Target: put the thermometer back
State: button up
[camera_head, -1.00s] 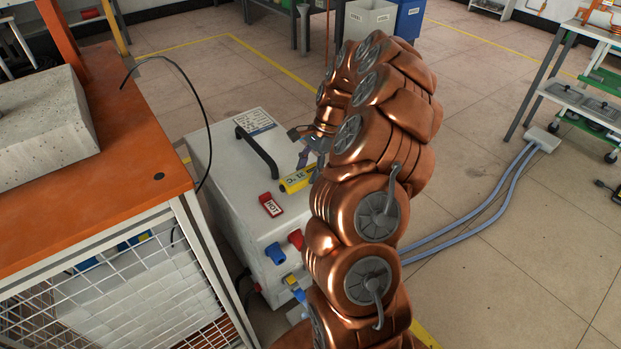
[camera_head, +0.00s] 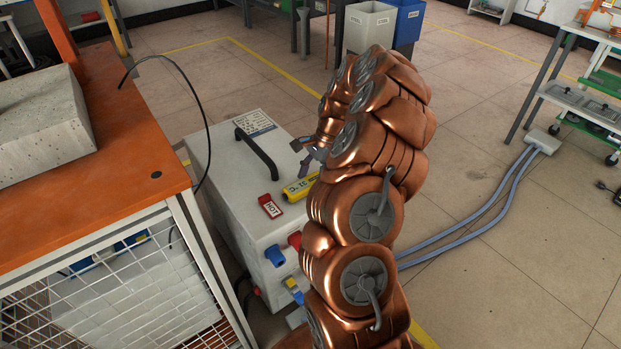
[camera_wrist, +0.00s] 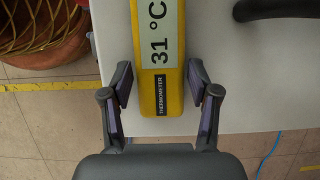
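The thermometer (camera_wrist: 160,50) is yellow with a grey display reading 31 °C. It lies on the pale grey top of the heater box (camera_head: 215,165), to the right of a red block with a white label (camera_head: 270,206). It also shows in the head view (camera_head: 298,188), partly behind my copper arm. My gripper (camera_wrist: 158,78) is open, with one finger on each side of the thermometer's labelled end. A gap shows between each finger and the thermometer. In the head view my gripper (camera_head: 312,152) is small and partly hidden by my arm.
A black handle (camera_head: 257,152) arches over the box top. Blue and red connectors (camera_head: 275,254) stick out of its front. An orange table (camera_head: 125,165) with a concrete block (camera_head: 40,125) stands at left. Open floor lies at right.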

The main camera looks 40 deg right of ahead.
jog(key=shift+o, duration=1)
jog(key=p+v, duration=0.2)
jog(key=v, duration=1)
jog(key=shift+p, duration=0.3)
jog(key=s+a+r+n+g, duration=0.1)
jog(key=s+a+r+n, duration=0.15)
jog(key=a, duration=0.55)
jog(key=s+a+r+n+h, duration=0.1)
jog(key=a+r+n, duration=0.25)
jog(key=a, duration=0.35)
jog(key=s+a+r+n+g, duration=0.15)
jog(key=a+n, duration=0.25)
jog(key=a, duration=0.4)
jog(key=s+a+f+n+h, duration=0.1)
jog(key=s+a+n, duration=0.3)
jog(key=s, duration=0.8)
jog(key=s+a+f+n+g+h, duration=0.1)
jog(key=s+a+n, duration=0.3)
jog(key=s, duration=0.9)
jog(key=shift+f+n+h, duration=0.4)
jog(key=shift+h, duration=0.4)
